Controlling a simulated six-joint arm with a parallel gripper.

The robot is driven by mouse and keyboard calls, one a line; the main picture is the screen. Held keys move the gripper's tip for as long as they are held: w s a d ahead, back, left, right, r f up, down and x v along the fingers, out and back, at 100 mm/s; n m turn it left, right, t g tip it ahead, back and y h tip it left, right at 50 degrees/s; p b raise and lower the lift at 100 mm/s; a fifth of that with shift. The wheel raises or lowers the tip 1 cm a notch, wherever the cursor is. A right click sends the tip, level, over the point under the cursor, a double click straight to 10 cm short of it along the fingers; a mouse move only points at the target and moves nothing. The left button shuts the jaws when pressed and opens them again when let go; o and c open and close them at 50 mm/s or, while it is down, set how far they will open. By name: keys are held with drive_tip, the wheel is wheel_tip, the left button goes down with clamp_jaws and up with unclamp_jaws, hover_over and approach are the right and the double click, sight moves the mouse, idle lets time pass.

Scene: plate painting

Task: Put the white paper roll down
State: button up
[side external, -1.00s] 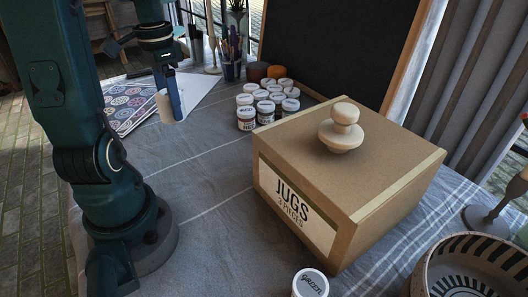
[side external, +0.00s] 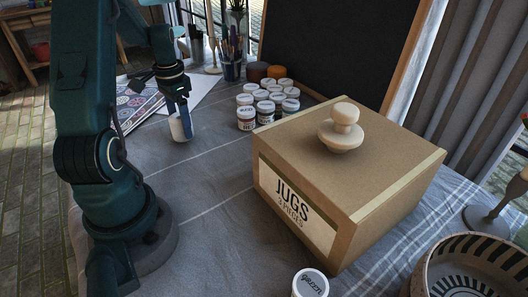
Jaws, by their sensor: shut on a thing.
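The white paper roll (side external: 178,128) is a small pale cylinder at the upper left of the side external view. It stands about upright, low over the grey cloth or touching it; I cannot tell which. My gripper (side external: 185,122) points down and is shut on the roll. Its dark blue fingers cover the roll's right side.
Several paint jars (side external: 246,112) stand to the right of my gripper. A cardboard JUGS box (side external: 400,200) with a wooden knob fills the middle right. Patterned sheets (side external: 135,103) lie behind and left. A brush cup (side external: 231,68) stands at the back.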

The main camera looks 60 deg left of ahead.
drive_tip(key=shift+f, duration=0.6)
drive_tip(key=shift+f, duration=0.15)
drive_tip(key=o, duration=1.4)
